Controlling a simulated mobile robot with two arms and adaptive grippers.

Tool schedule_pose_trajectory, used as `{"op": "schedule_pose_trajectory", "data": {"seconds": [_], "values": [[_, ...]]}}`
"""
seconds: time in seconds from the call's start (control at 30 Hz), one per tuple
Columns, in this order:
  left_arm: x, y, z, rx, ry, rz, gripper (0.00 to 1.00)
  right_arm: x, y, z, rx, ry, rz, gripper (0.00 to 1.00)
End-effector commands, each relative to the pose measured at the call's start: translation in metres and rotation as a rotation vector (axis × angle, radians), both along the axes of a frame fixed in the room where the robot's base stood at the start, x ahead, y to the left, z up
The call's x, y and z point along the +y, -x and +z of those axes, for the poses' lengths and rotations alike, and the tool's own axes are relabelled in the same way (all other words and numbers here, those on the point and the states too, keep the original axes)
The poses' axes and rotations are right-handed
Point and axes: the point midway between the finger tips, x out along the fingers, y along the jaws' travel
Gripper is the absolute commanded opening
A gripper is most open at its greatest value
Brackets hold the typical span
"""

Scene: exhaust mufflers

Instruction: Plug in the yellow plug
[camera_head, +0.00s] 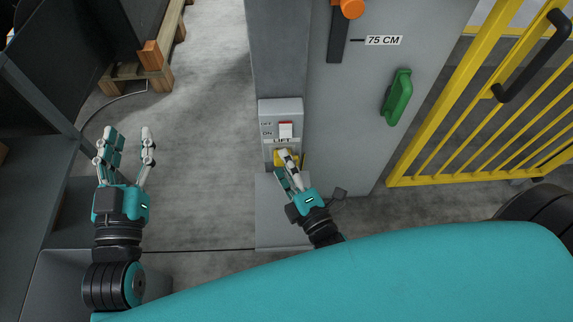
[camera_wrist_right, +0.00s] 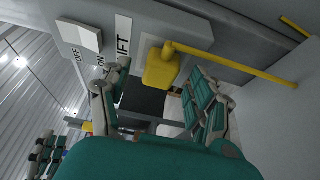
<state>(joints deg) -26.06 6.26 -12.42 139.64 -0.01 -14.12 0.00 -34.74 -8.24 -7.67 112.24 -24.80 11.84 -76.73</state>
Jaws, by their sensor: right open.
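The yellow plug (camera_wrist_right: 161,68) shows in the right wrist view as a yellow block with a yellow cable or bar running right. It is against a grey panel marked LIFT; I cannot tell whether it is seated in a socket. In the head view the yellow (camera_head: 291,158) is partly hidden by my right fingers. My right gripper (camera_head: 286,163) is open at the panel's lower part. In the wrist view its fingers (camera_wrist_right: 160,80) are on either side of the plug, with gaps. My left gripper (camera_head: 128,137) is open and empty, well left of the panel.
The panel (camera_head: 269,113) has a white and red ON/OFF switch (camera_head: 286,130). A green handle (camera_head: 397,96) is on the grey wall to the right, near a yellow gate (camera_head: 470,120). A wooden pallet (camera_head: 140,80) lies back left. The floor between pallet and panel is clear.

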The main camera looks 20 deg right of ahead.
Motion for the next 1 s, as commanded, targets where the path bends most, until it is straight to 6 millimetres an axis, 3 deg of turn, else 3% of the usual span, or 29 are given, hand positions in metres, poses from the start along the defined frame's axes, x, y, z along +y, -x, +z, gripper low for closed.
{"op": "schedule_pose_trajectory", "data": {"seconds": [0.23, 0.5, 0.7, 1.0], "values": [[0.000, 0.001, -0.001, 0.001, -0.001, -0.001, 0.40, -0.002, 0.018, -0.001, 0.004, 0.000, -0.001, 0.61], [0.000, 0.000, 0.000, 0.000, 0.000, 0.000, 0.40, -0.009, 0.076, -0.001, 0.006, 0.000, -0.001, 0.61], [0.000, 0.000, 0.000, 0.000, 0.000, 0.000, 0.40, -0.013, 0.108, -0.001, 0.003, -0.001, -0.001, 0.61], [0.000, 0.000, 0.000, 0.000, 0.001, 0.000, 0.40, -0.014, 0.119, 0.000, -0.001, 0.000, 0.000, 0.61]]}}
